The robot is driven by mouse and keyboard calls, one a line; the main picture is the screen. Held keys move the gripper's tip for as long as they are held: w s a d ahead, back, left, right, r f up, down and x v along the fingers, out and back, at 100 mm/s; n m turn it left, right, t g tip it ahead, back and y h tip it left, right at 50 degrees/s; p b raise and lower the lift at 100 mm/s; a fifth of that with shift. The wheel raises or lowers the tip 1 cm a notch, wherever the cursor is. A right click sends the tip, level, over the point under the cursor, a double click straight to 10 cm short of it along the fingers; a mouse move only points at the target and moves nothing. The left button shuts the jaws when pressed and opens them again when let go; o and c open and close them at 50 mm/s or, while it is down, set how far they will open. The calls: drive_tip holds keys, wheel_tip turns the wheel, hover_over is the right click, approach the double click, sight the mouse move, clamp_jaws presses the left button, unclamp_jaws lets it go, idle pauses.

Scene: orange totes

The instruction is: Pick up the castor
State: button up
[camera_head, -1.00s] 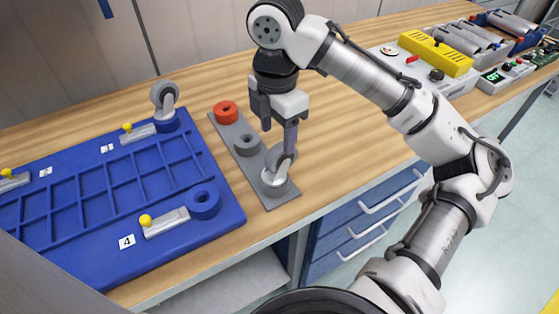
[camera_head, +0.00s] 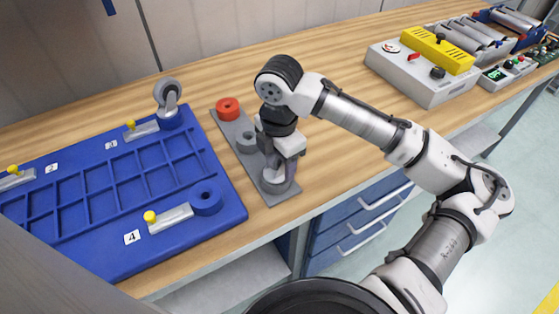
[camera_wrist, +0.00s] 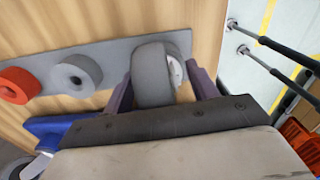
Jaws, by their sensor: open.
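A grey-wheeled castor stands in the nearest holder of the grey strip (camera_head: 284,199). In the head view its base (camera_head: 272,177) shows below my gripper, and the gripper hides most of the wheel. In the wrist view the castor's wheel (camera_wrist: 152,75) sits between the two fingers of my gripper (camera_wrist: 160,88). The fingers are open, one on each side of the wheel. A gap shows at the right finger; contact on the left side is hard to judge. A second castor (camera_head: 168,97) stands in a blue holder at the back of the blue board.
The grey strip also has a red ring (camera_head: 228,108) and an empty grey ring (camera_head: 247,141). The blue board (camera_head: 236,207) with yellow-knobbed clamps lies to the left. A grey control box (camera_head: 420,84) stands at the back right. Bare wood lies between.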

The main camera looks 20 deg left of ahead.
clamp_jaws()
drive_tip(key=shift+r, duration=0.1)
wheel_tip(320, 180, up, 20)
drive_tip(key=b, duration=0.1)
idle(0.6)
